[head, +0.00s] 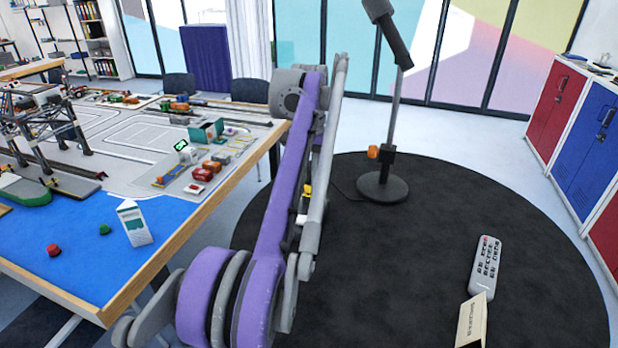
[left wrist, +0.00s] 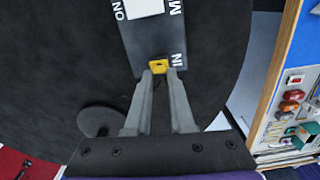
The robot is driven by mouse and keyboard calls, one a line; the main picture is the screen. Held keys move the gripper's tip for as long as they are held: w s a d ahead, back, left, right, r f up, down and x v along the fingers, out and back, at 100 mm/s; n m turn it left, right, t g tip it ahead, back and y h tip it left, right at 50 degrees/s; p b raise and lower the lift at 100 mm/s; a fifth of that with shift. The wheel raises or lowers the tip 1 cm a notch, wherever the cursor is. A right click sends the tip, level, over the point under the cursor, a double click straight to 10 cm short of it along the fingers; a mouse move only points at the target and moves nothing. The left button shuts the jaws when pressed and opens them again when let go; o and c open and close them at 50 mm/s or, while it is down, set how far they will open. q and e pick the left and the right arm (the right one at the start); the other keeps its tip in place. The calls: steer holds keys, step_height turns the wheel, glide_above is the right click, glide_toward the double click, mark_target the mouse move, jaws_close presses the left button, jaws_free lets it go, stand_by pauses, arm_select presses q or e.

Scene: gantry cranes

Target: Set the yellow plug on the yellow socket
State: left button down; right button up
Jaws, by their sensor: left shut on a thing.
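In the left wrist view, the fingers of my left gripper (left wrist: 158,73) are shut on a small yellow piece, taken as the yellow plug (left wrist: 158,66). The plug shows against the near edge of a black box (left wrist: 155,40) with a white patch and white lettering, including "IN". I cannot tell whether plug and box touch. In the head view, a small yellow patch (head: 308,188) shows beside my purple left arm, with black and white below it; the arm hides most of this spot. No separate yellow socket can be made out. My right gripper is not in view.
A table (head: 215,205) with crane models stands at the left. A microphone stand (head: 383,188) with an orange piece (head: 374,152) stands on the dark round rug (head: 420,250). A grey remote (head: 486,262) and a cream card (head: 471,320) show at the lower right. Cabinets (head: 590,150) line the right.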

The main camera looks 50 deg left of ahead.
arm_select(q)
steer(key=shift+f, duration=0.15)
stand_by(0.4)
steer(key=shift+c, duration=1.1)
jaws_free()
